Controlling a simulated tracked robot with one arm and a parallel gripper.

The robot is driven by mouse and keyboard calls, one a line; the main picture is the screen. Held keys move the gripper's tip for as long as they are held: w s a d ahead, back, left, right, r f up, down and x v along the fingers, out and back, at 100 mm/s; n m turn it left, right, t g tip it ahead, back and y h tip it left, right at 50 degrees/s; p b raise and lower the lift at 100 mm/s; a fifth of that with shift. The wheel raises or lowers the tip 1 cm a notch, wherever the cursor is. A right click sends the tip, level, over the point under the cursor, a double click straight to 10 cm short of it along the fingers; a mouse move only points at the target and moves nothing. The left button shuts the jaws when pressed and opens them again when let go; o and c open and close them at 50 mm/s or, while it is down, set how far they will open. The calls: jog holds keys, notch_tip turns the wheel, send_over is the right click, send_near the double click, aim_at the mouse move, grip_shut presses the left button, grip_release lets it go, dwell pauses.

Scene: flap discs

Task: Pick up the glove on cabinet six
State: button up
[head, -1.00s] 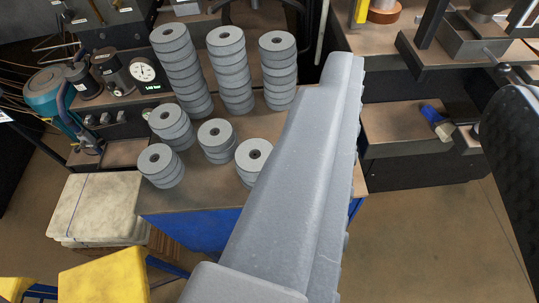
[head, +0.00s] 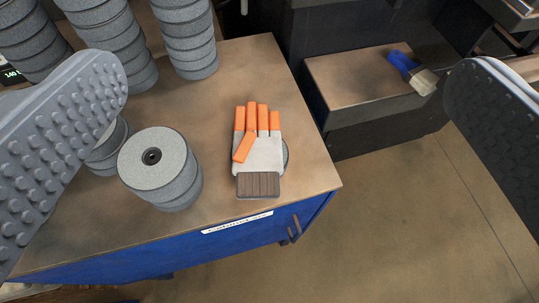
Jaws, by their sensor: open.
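A glove (head: 258,150) with orange fingers, a pale grey palm and a dark brown cuff lies on the brown top of a blue cabinet (head: 305,150), near its right front corner. Its fingers point to the back. A grey rim of something round shows at its right edge, mostly hidden by it. My gripper (head: 290,90) is open and empty. Its studded left finger and dark right finger stand wide apart at the picture's sides, with the glove between them in the view, apart from both. The label on the cabinet front is too small to read.
A short stack of grey discs (head: 160,165) stands left of the glove. Taller disc stacks (head: 186,35) stand at the back left. A low brown-topped block (head: 360,80) with a blue-handled brush (head: 412,72) is at the right. Floor is clear at the lower right.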

notch_tip(320, 180, down, 13)
jog(key=w, duration=0.3)
jog(key=g+y, duration=0.1)
send_near(257, 153)
jog(key=shift+b+x, duration=0.6)
jog(key=shift+x, duration=3.95)
jog(key=c, duration=1.1)
